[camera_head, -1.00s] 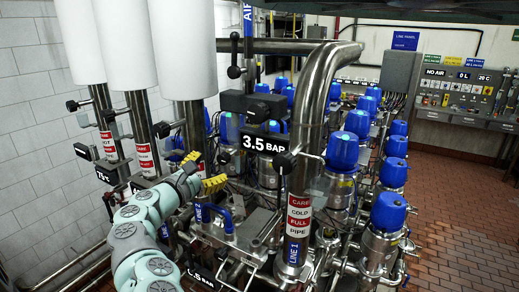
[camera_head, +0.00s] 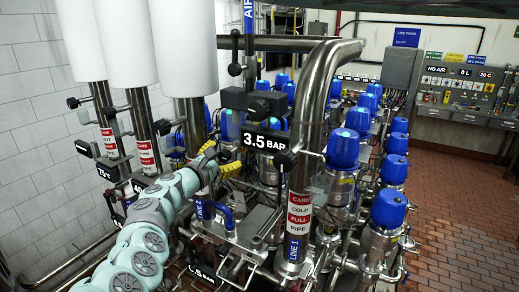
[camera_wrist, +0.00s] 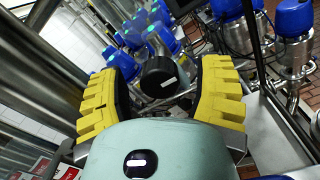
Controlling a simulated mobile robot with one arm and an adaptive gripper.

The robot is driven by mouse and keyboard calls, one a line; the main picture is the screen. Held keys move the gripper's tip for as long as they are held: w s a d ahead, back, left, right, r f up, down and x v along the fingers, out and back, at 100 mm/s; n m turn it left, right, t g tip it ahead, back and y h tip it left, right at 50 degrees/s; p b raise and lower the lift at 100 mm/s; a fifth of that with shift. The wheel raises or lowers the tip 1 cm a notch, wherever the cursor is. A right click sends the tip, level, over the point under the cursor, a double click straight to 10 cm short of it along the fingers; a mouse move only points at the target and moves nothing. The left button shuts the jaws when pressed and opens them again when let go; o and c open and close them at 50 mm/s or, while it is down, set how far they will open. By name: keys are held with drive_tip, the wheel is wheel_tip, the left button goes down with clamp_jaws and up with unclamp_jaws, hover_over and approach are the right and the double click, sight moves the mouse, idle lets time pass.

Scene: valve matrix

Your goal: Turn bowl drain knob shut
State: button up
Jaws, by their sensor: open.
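My gripper (camera_head: 221,158) is open, with yellow padded fingers, in front of the black box behind the 3.5 BAR label. The wrist view shows the open gripper (camera_wrist: 168,72) from behind, its fingers wide apart. A round black knob (camera_wrist: 160,77) with a small white mark shows in the gap between them, and I see no contact. It looks like the black knob (camera_head: 258,110) on the box in the head view, but I cannot be sure. No label reading bowl drain is legible, so I cannot tell which knob that is.
White-topped pipes (camera_head: 184,45) stand to the left. Several blue-capped valves (camera_head: 343,149) crowd behind and right. Brick floor (camera_head: 460,215) is free at the far right.

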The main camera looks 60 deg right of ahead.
drive_tip(key=shift+o, duration=0.3)
drive_tip(key=shift+d, duration=0.1)
clamp_jaws()
idle(0.4)
